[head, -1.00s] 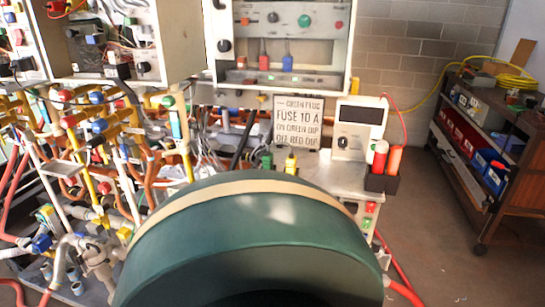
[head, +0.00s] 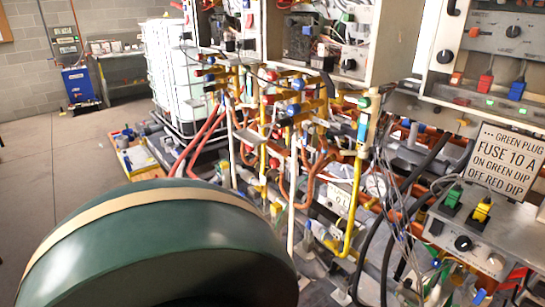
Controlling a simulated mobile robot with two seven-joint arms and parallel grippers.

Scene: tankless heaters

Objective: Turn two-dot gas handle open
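Valve handles with red, blue and yellow parts (head: 294,109) crowd the pipework below the open panels, right of centre. A yellow pipe (head: 357,205) runs down from this cluster, beside orange-brown pipes (head: 312,180). The handles are too small to read any dot marks, so I cannot tell which is the two-dot gas handle or how it is turned. Neither of my grippers is in view.
A large green rounded form (head: 160,250) with a tan band fills the lower left close up, hiding the floor there. A sign (head: 505,160) and control boxes stand at right. A caged white tank (head: 170,75) stands behind. Bare floor (head: 50,185) lies at left.

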